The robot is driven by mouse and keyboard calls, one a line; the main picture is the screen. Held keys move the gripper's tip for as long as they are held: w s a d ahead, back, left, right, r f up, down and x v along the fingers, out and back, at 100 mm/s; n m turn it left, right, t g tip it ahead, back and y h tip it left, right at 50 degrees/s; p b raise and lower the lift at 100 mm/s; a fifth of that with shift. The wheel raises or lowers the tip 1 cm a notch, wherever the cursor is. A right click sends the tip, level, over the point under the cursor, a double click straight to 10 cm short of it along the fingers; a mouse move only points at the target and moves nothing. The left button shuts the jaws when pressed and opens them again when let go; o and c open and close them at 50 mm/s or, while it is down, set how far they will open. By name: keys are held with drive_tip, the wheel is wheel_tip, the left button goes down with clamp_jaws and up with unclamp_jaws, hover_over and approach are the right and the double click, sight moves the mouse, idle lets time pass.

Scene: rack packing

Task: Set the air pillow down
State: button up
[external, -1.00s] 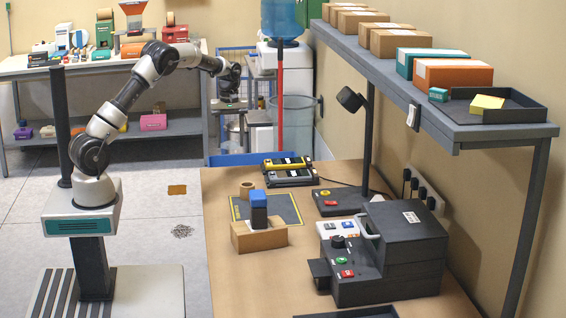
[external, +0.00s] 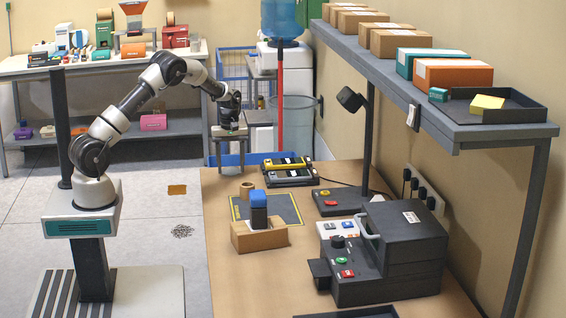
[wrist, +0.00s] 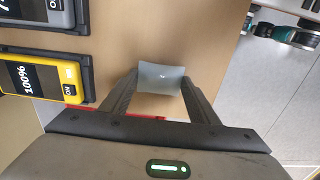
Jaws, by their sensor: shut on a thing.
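The air pillow (wrist: 161,78) is a small pale grey-blue, see-through pad between the fingertips in the wrist view. My gripper (wrist: 160,82) is shut on it, one finger at each side. In the external view my gripper (external: 230,166) points down near the far left corner of the brown workbench (external: 225,285). The pillow is too small and faint there to make out clearly. In the wrist view the bench top lies behind the pillow; I cannot tell whether the pillow touches it.
Two devices, one yellow (wrist: 40,80) and one grey (wrist: 48,14), lie left of my gripper in the wrist view. A cardboard box (external: 259,238) with a blue item, a tape roll (external: 247,190) and a black machine (external: 385,260) stand on the bench. A shelf (external: 440,125) overhangs the right.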

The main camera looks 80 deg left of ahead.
sight(231, 168)
drive_tip(key=shift+f, duration=0.25)
drive_tip(key=o, duration=1)
drive_tip(key=shift+r, duration=0.1)
wheel_tip(231, 168, up, 12)
drive_tip(key=shift+r+p, duration=0.2)
drive_tip(key=shift+p, duration=0.2)
